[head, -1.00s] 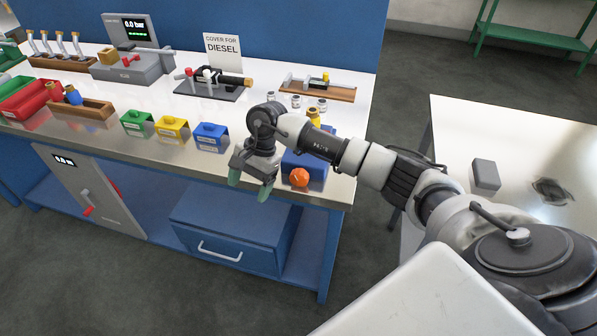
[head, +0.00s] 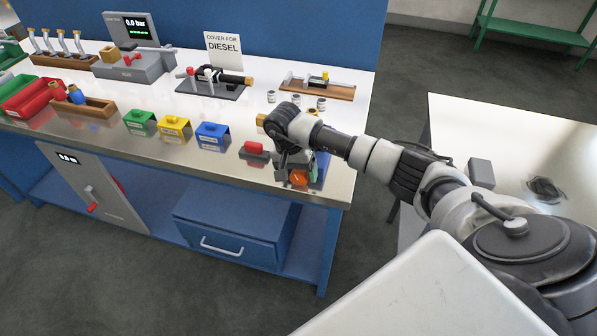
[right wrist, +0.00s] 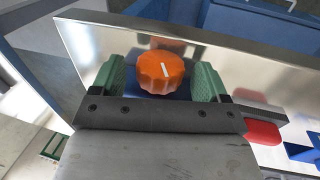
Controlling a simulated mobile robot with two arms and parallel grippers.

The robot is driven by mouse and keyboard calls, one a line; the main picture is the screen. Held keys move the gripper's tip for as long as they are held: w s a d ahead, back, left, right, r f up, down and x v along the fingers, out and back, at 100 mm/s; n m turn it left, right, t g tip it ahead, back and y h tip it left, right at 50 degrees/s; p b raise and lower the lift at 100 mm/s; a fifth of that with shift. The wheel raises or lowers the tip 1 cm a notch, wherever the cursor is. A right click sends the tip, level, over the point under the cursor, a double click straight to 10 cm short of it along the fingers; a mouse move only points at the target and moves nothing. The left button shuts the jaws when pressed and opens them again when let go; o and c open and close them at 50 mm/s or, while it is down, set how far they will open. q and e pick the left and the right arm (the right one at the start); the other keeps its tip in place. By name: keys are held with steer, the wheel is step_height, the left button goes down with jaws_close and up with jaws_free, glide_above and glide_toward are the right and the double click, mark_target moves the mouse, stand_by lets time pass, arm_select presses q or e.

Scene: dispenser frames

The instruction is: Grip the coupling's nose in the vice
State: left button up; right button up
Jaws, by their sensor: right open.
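The orange knob (head: 299,177) is on the front of a blue block, probably the vice, at the bench's front right corner. In the right wrist view the knob (right wrist: 163,72) has a white mark and lies between two green fingertips. My right gripper (right wrist: 160,85) is open around it, one fingertip on each side; I cannot tell whether they touch it. In the head view my right gripper (head: 300,168) hides most of the blue block. No coupling can be made out clearly there; my arm covers the space above the block. My left gripper is not in view.
A grey block with a red top (head: 255,148) stands just left of my gripper. Blue (head: 212,133), yellow (head: 174,128) and green (head: 139,121) holders line the front. Behind are a black fixture (head: 213,88) and small jars (head: 296,99). The bench edge is close.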

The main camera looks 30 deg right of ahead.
steer(key=shift+f, duration=0.5)
steer(key=c, duration=0.9)
steer(key=shift+d+f+b, duration=0.15)
steer(key=shift+b, duration=0.25)
steer(key=t+y+b, duration=0.1)
steer(key=b, duration=0.2)
steer(key=t+y+b, duration=0.1)
steer(key=t+b, duration=0.1)
steer(key=b, duration=0.1)
steer(key=shift+s+f+y, duration=0.2)
steer(key=shift+y, duration=0.2)
steer(key=shift+r+t+y+b, duration=0.25)
steer(key=shift+t+b, duration=0.25)
steer(key=shift+b, duration=0.3)
steer(key=shift+r, duration=0.1)
